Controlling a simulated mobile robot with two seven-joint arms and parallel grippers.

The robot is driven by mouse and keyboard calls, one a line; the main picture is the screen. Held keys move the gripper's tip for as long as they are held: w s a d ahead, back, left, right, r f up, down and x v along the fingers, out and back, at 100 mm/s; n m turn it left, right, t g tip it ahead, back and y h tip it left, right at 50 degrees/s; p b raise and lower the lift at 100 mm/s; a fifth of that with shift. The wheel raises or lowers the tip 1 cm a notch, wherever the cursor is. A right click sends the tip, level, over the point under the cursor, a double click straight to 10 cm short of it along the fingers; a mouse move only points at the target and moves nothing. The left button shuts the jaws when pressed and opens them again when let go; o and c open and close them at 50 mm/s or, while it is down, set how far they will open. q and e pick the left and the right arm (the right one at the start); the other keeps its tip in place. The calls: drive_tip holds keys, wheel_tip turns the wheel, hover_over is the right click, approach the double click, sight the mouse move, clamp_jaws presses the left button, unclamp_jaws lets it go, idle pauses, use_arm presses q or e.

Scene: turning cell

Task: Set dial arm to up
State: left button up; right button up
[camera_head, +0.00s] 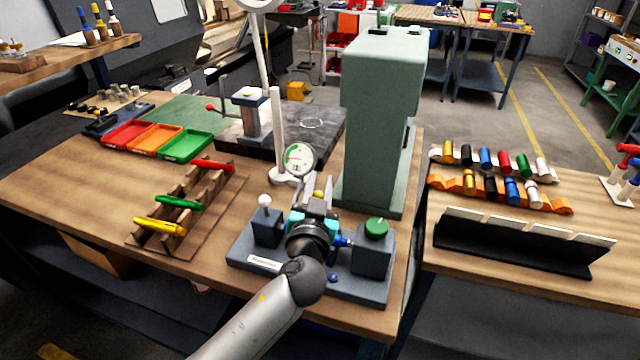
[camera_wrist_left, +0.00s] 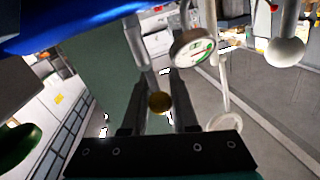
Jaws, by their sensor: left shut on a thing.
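A round white dial gauge (camera_head: 299,158) with a green and red face stands just beyond my left gripper. It also shows in the left wrist view (camera_wrist_left: 193,47). My left gripper (camera_head: 319,193) comes in from the front, over the middle of a grey fixture base (camera_head: 255,264). In the left wrist view its two dark fingers (camera_wrist_left: 160,95) are shut on a slim grey bar, taken as the dial arm (camera_wrist_left: 141,45). A round brass piece (camera_wrist_left: 160,102) shows between the fingers. My wrist hides the arm's pivot and part of the fixture. My right gripper is not in view.
The fixture carries a white ball lever (camera_head: 264,202) at left and a green knob (camera_head: 376,227) at right, close beside my wrist. A tall green machine (camera_head: 380,110) stands behind. A rack with coloured handles (camera_head: 185,205) stands left. Bare tabletop lies front left.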

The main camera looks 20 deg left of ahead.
use_arm(q)
clamp_jaws()
idle(0.8)
